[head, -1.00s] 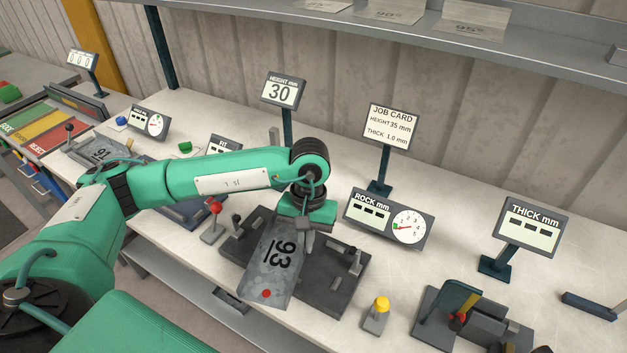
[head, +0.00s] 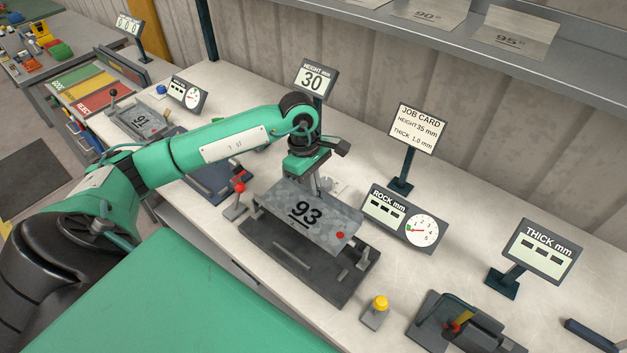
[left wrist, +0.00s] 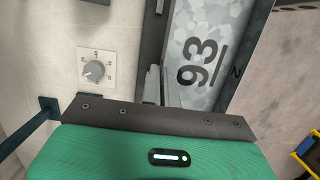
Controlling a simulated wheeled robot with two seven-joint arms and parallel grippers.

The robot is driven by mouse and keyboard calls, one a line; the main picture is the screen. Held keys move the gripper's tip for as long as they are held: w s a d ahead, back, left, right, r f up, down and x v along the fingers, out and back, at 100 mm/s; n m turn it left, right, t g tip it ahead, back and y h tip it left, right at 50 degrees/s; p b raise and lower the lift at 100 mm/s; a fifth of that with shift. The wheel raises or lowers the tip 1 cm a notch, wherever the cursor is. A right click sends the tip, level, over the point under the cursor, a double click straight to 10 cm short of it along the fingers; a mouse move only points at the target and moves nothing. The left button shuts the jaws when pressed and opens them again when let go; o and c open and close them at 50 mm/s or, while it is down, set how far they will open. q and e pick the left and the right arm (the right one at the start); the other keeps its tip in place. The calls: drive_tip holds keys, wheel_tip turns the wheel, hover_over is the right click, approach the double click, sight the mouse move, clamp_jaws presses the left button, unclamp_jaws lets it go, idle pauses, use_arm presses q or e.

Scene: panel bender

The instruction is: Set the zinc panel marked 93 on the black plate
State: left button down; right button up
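The zinc panel marked 93 (head: 318,222) is a grey mottled sheet with a red dot near its right corner. My left gripper (head: 322,186) is shut on its far edge and holds it over the black plate (head: 290,268). A gap seems to show between panel and plate; the panel hides the plate's far part. In the left wrist view the fingers (left wrist: 160,87) are at the edge of the panel (left wrist: 203,45), whose 93 appears sideways. My right gripper is not in view.
A red-knobbed lever (head: 239,189) stands left of the plate and a yellow button (head: 380,303) right of it. The ROCK gauge (head: 402,219) stands behind right. Another panel (head: 140,121) lies on a tray at left.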

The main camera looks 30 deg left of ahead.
sight(313, 204)
use_arm(q)
wheel_tip(313, 204, down, 4)
drive_tip(key=shift+s+f+b, duration=0.1)
drive_tip(key=shift+f+b, duration=0.1)
drive_tip(key=shift+b, duration=0.3)
wheel_tip(313, 204, down, 3)
drive_tip(key=b, duration=0.3)
drive_tip(key=shift+f, duration=0.15)
drive_tip(key=shift+f+b, duration=0.3)
drive_tip(key=shift+b, duration=0.2)
drive_tip(key=shift+f+b, duration=0.2)
drive_tip(key=shift+b, duration=0.1)
drive_tip(key=shift+f, duration=0.2)
drive_tip(key=shift+f+b, duration=0.4)
drive_tip(key=shift+b, duration=0.15)
drive_tip(key=shift+f+b, duration=0.4)
drive_tip(key=shift+f, duration=0.05)
